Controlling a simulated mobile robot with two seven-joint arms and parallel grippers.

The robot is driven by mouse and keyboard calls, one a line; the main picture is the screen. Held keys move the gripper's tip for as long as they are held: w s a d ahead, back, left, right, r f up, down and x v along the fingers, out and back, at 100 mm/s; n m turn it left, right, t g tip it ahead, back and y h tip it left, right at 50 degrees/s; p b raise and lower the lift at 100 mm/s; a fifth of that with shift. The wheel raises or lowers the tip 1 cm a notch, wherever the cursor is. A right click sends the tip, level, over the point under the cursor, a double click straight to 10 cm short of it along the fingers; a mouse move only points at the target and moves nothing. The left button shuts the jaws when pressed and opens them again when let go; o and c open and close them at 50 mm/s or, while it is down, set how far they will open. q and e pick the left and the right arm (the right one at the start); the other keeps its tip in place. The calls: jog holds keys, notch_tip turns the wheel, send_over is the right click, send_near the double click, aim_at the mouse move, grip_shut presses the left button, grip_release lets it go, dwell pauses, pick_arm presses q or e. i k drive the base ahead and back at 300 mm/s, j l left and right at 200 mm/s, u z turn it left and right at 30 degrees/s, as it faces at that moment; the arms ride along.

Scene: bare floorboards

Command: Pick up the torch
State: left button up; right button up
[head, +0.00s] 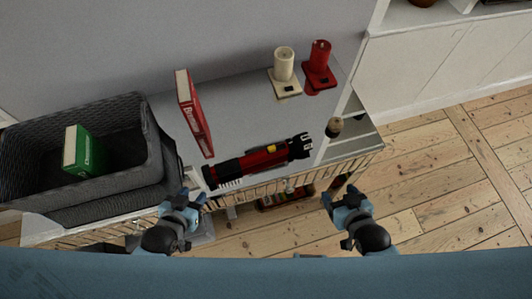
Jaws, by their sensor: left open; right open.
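The torch (262,159) is red and black with a yellow switch. It lies on the grey shelf top near the front edge, its wide head pointing right and its black tail end left. My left gripper (192,196) is open and empty, in front of the shelf, below and left of the torch's tail in the picture. My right gripper (336,193) is open and empty, below and right of the torch's head. Neither gripper appears to touch the torch.
A red book (194,112) stands behind the torch. A cream candle holder (284,68) and a red candle holder (319,66) stand further back right. A dark woven basket (148,165) with a green book (84,151) is on the left. Floorboards (450,180) are clear at right.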

aim_at(303, 142)
jog(key=k+j+u, duration=0.1)
jog(key=j, duration=0.2)
jog(key=k+j+u, duration=0.1)
jog(key=j, duration=0.25)
jog(key=k+j+u, duration=0.1)
jog(key=j, duration=0.25)
jog(key=k+j+u, duration=0.1)
jog(key=k+j, duration=0.15)
jog(key=j, duration=0.1)
